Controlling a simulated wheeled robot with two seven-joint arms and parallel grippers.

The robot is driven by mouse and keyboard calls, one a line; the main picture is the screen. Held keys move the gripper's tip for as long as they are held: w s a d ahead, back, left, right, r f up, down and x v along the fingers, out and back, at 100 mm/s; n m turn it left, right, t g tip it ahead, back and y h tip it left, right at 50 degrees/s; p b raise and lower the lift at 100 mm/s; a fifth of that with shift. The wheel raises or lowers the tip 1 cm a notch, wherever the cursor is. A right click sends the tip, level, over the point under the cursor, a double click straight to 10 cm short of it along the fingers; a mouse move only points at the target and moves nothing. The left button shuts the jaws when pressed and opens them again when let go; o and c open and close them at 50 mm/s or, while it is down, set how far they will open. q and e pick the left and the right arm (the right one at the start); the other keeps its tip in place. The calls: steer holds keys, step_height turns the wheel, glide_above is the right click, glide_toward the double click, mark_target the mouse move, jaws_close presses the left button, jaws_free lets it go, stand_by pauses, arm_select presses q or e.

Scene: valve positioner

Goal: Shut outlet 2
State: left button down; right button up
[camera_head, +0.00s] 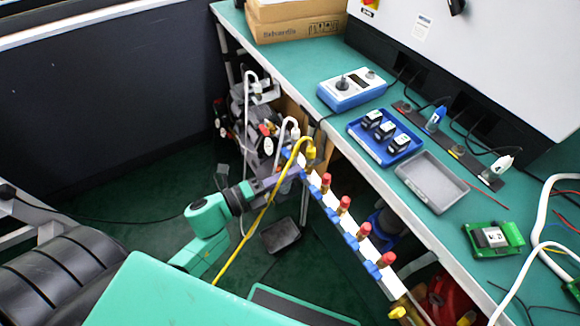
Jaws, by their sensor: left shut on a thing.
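A white manifold rail (322,197) runs diagonally along the bench's front edge, with a row of outlets and blue valve handles. A yellow hose (262,212) is plugged into the second outlet from the far end by a yellow connector (310,150). A blue handle (286,154) shows at the far end beside a white hose (285,125). Several nearer outlets carry red caps (345,203) and have blue handles (333,215). My left gripper (294,174) is shut at the yellow-hose outlet, on its blue handle, which it mostly hides; the handle's angle cannot be told. My right gripper is not in view.
The green bench (300,75) holds a blue controller box (351,90), a blue tray (386,137) with black parts, a grey tray (432,182) and a circuit board (492,237). Gauges (268,140) stand beyond the rail.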

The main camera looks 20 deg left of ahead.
arm_select(q)
steer(key=shift+n+p, duration=0.7)
steer(key=shift+n, duration=0.3)
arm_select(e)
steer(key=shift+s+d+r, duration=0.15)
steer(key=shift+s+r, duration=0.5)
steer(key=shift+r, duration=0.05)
arm_select(q)
steer(key=shift+f, duration=0.1)
steer(key=c, duration=0.9)
jaws_free()
steer(key=v, duration=1.4)
steer(key=shift+s+a, duration=0.15)
steer(key=shift+s, duration=0.1)
